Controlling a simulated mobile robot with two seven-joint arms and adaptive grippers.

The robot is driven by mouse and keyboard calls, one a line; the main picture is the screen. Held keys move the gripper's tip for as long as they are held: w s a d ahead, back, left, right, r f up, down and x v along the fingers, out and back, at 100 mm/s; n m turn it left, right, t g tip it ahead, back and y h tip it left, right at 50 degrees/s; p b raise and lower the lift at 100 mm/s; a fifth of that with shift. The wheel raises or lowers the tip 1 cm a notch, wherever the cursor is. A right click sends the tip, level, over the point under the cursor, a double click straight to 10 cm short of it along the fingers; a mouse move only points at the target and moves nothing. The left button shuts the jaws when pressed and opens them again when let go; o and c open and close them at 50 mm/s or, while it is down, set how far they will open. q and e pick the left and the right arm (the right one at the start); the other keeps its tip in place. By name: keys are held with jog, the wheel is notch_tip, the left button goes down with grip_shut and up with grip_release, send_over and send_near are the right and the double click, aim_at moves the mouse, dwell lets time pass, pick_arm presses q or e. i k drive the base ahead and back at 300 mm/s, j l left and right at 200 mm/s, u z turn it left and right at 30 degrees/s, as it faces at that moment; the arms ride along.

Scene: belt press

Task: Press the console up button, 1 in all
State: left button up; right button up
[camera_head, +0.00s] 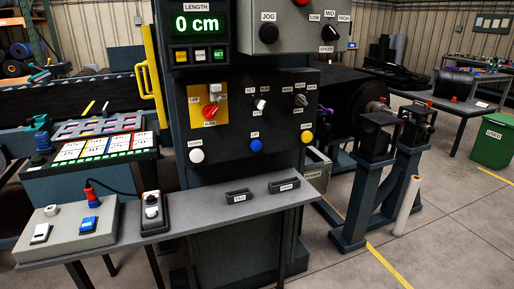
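The dark console (230,160) stands upright in the middle of the head view. Its lower face has a white button (197,155), a blue button (256,145) and a yellow button (307,138), each under a small label. A green display (197,23) reads 0 cm. Neither of my grippers shows in the view.
A grey shelf (213,212) juts out below the console. It carries a switch box (66,233) with white and blue switches, a black control unit (152,212) and two labelled dark holders. Floor at front right is clear.

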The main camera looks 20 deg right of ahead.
aim_at(255, 146)
jog(key=i+z, duration=0.35)
jog(key=i+j+z, duration=0.1)
jog(key=i+z, duration=0.2)
jog(key=i, duration=0.2)
